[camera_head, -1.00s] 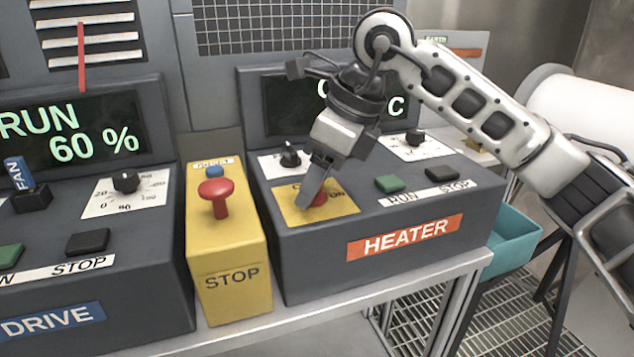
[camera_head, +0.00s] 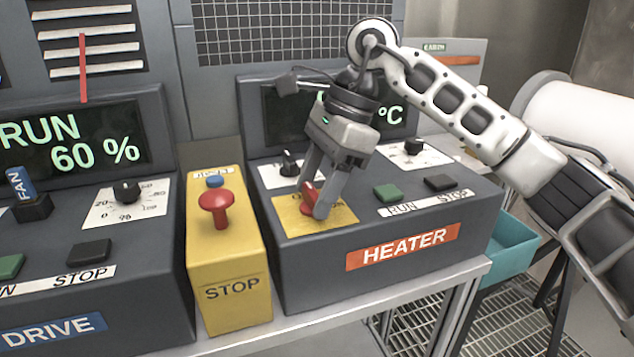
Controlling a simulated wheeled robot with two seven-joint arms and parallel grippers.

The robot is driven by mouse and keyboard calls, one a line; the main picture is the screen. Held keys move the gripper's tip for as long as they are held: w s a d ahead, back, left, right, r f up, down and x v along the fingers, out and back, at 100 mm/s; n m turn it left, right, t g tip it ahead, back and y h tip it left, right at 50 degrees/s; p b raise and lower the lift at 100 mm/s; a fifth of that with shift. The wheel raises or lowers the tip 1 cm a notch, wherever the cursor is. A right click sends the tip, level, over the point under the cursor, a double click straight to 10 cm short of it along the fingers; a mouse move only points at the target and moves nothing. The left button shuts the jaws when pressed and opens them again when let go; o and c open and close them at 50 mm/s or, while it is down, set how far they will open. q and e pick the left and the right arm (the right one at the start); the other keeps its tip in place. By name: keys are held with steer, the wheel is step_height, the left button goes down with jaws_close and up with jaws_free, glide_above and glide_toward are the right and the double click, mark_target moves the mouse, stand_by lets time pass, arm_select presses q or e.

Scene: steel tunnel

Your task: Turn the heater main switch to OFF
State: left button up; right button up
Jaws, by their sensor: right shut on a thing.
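The heater main switch is a red knob (camera_head: 308,196) on a yellow plate (camera_head: 285,222), at the front left of the grey heater box with the orange HEATER label (camera_head: 403,246). My right gripper (camera_head: 314,203) points down over the plate, with its fingers shut on the red knob. The fingers hide part of the knob and most of the plate's lettering, so I cannot read the knob's position. My left gripper is not in view.
A yellow STOP box (camera_head: 228,255) with a red mushroom button (camera_head: 215,204) stands close left of the heater box. Green RUN (camera_head: 388,193) and black STOP (camera_head: 439,182) buttons lie right of the plate. A teal bin (camera_head: 506,246) is at the right.

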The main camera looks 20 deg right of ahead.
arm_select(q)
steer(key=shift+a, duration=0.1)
arm_select(e)
steer(key=shift+r, duration=0.15)
steer(key=o, duration=1)
arm_select(q)
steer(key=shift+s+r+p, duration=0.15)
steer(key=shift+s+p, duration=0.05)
steer(key=shift+p, duration=0.5)
arm_select(e)
steer(key=v, duration=1.5)
steer(key=shift+d+r, duration=0.1)
steer(key=shift+r, duration=0.3)
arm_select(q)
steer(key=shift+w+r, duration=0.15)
